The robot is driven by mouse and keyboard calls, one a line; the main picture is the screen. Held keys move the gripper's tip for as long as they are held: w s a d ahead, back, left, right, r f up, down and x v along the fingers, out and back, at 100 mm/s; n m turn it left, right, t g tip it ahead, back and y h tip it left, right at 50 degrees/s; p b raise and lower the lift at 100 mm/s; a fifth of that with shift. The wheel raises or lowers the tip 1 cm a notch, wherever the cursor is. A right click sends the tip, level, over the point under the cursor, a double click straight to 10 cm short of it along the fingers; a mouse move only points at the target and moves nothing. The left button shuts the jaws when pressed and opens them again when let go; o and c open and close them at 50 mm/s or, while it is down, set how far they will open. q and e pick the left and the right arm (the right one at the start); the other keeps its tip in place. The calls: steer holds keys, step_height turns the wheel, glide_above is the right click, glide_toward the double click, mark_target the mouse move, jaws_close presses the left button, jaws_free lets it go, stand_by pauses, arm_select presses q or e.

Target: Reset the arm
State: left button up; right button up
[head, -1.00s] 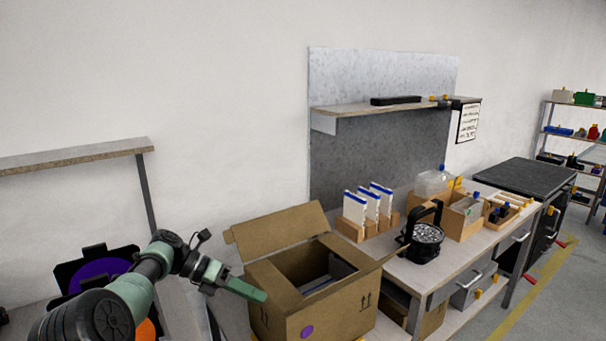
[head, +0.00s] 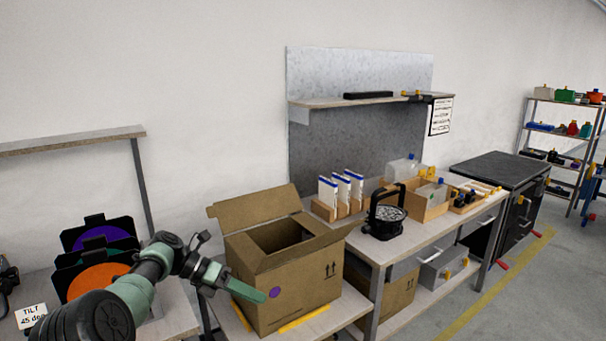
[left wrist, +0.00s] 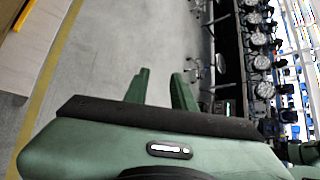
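My left arm comes in from the lower left of the head view. Its gripper (head: 240,283) is in front of the left side of the open cardboard box and holds nothing that I can see. In the left wrist view the two green fingers (left wrist: 160,90) stand apart with only grey floor between them. My right gripper does not show in either view. A black par can (head: 384,218) with a handle stands on the bench to the right of the box.
The cardboard box (head: 290,290) has its flaps up and stands on a low table. The bench holds white-and-blue packs (head: 340,190) and a wooden tray (head: 432,208). Black frames with purple and orange discs (head: 98,280) stand at left. Floor is free at right.

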arm_select(q)
steer(key=s+a+f+m+y, duration=0.35)
steer(key=s+f, duration=0.25)
steer(key=f, duration=0.8)
steer(key=s+a+f+m+y, duration=0.25)
steer(key=s+a+f, duration=0.35)
steer(key=f, duration=0.8)
steer(key=s+a+f+m+y, duration=0.3)
steer(key=s+f, duration=0.4)
steer(key=f, duration=0.7)
steer(key=s+a+f+m+y, duration=0.1)
steer(key=s+a+f+m, duration=0.1)
steer(key=s+f+m, duration=0.7)
steer(key=s+a+f+m+y, duration=0.2)
steer(key=s+f, duration=0.3)
steer(key=s, duration=0.7)
steer(key=s+d+f+m, duration=0.1)
steer(key=s+m, duration=0.4)
steer(key=s, duration=0.5)
steer(key=s+d+f+m+t, duration=0.1)
steer(key=s+d+m, duration=0.3)
steer(key=s, duration=0.6)
steer(key=shift+f+m, duration=0.35)
steer(key=shift+m, duration=0.65)
